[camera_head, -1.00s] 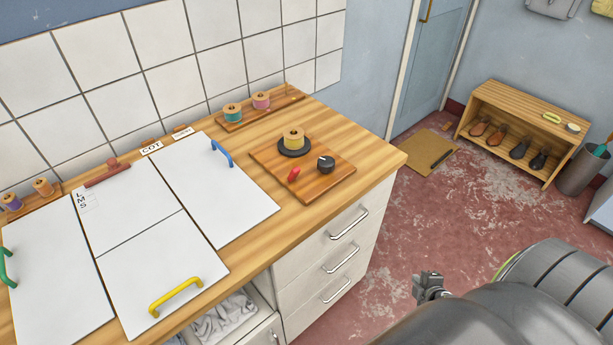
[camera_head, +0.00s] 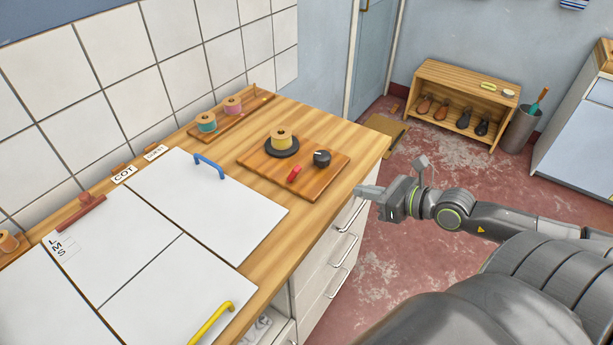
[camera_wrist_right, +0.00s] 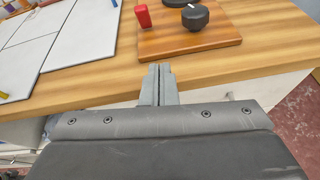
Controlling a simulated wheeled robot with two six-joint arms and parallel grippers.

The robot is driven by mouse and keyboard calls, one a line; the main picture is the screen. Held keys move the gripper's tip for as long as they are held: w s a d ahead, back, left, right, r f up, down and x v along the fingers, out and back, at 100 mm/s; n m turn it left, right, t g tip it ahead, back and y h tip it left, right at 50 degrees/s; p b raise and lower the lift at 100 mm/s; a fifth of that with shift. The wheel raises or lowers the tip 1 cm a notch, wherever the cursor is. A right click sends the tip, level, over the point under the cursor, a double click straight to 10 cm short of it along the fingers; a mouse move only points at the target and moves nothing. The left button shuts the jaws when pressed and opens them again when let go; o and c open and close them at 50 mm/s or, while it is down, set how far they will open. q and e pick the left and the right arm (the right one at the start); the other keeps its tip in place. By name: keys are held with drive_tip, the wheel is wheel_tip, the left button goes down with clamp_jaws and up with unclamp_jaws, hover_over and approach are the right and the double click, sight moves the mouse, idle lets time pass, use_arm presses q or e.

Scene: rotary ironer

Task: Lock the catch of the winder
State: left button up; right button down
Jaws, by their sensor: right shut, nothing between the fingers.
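The winder is a wooden board (camera_head: 262,163) on the counter, carrying a yellow spool (camera_head: 281,139) on a black disc, a black knob (camera_head: 322,158) and a small red catch (camera_head: 294,174). In the right wrist view, the red catch (camera_wrist_right: 142,16) and black knob (camera_wrist_right: 195,17) show near the top. My right gripper (camera_head: 358,191) is shut and empty, just off the counter's front edge, to the right of and nearer than the board. In the right wrist view its fingers (camera_wrist_right: 158,72) point toward the board, apart from it. My left gripper is out of view.
White panels with a blue handle (camera_head: 210,165) and a yellow handle (camera_head: 211,324) cover the counter's left part. A rack with teal and pink spools (camera_head: 232,106) stands behind the board. Drawers with bar handles (camera_head: 350,214) lie below the counter edge. A shoe shelf (camera_head: 463,95) stands far right.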

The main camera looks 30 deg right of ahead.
sight(294, 173)
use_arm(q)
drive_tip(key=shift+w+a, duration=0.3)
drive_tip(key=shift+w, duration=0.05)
use_arm(e)
drive_tip(key=shift+s+a+r+n, duration=0.25)
drive_tip(key=shift+a+r+n, duration=0.35)
drive_tip(key=shift+a+n, duration=0.25)
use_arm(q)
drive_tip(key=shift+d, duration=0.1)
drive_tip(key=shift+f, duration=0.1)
